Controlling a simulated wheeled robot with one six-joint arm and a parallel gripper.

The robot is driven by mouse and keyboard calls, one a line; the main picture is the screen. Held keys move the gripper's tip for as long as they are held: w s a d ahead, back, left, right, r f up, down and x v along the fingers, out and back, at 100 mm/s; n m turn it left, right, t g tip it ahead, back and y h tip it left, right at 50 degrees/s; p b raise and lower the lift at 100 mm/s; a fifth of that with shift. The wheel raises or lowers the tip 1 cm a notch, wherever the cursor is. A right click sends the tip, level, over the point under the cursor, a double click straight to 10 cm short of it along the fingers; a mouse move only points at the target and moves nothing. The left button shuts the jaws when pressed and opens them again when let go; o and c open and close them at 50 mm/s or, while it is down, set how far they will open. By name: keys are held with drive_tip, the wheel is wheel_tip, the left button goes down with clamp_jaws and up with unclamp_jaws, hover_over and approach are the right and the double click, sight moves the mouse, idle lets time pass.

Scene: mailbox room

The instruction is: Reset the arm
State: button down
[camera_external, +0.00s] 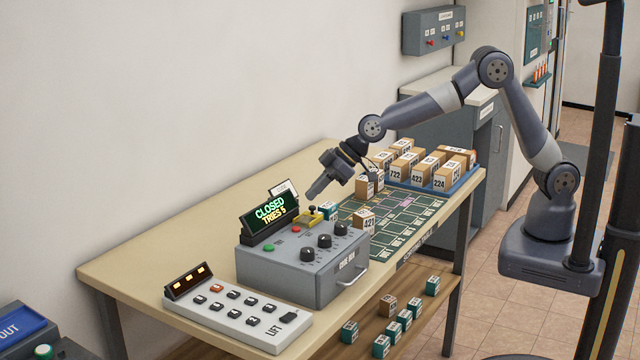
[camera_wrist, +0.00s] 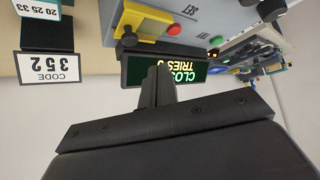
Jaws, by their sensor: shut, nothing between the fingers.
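My arm reaches left from its mount at the right over the table. My gripper (camera_external: 314,194) is shut and empty, pointing down and left above the back of the grey code box (camera_external: 305,277), near its display (camera_external: 269,212) and the yellow part with a dark knob (camera_external: 311,217). The display reads "CLOSED TRIES 5". In the wrist view the shut fingers (camera_wrist: 158,85) lie in front of the display (camera_wrist: 190,75), covering part of it. I cannot tell whether they touch anything.
A keypad panel (camera_external: 237,315) lies at the table's front left. Numbered boxes stand in a blue tray (camera_external: 455,186) at the back right, beside a green grid mat (camera_external: 405,222). A card reading "CODE 352" (camera_wrist: 50,67) shows in the wrist view. The table's left part (camera_external: 190,245) is clear.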

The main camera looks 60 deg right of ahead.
drive_tip(key=shift+s+a+r+p, duration=0.15)
drive_tip(key=shift+a+r+p, duration=0.1)
drive_tip(key=shift+a+p, duration=0.3)
drive_tip(key=s+r+m+g+h+p, duration=0.1)
drive_tip(key=s+r+m+h+p, duration=0.2)
drive_tip(key=r, duration=0.5)
drive_tip(key=s+r+m+g+h+p, duration=0.1)
drive_tip(key=s+r+m+p, duration=0.4)
drive_tip(key=r, duration=0.3)
drive_tip(key=w+f+b, duration=0.3)
drive_tip(key=f, duration=0.2)
drive_tip(key=shift+a+m, duration=0.25)
drive_tip(key=shift+m, duration=0.05)
drive_tip(key=c, duration=2.2)
unclamp_jaws()
drive_tip(key=shift+f, duration=0.1)
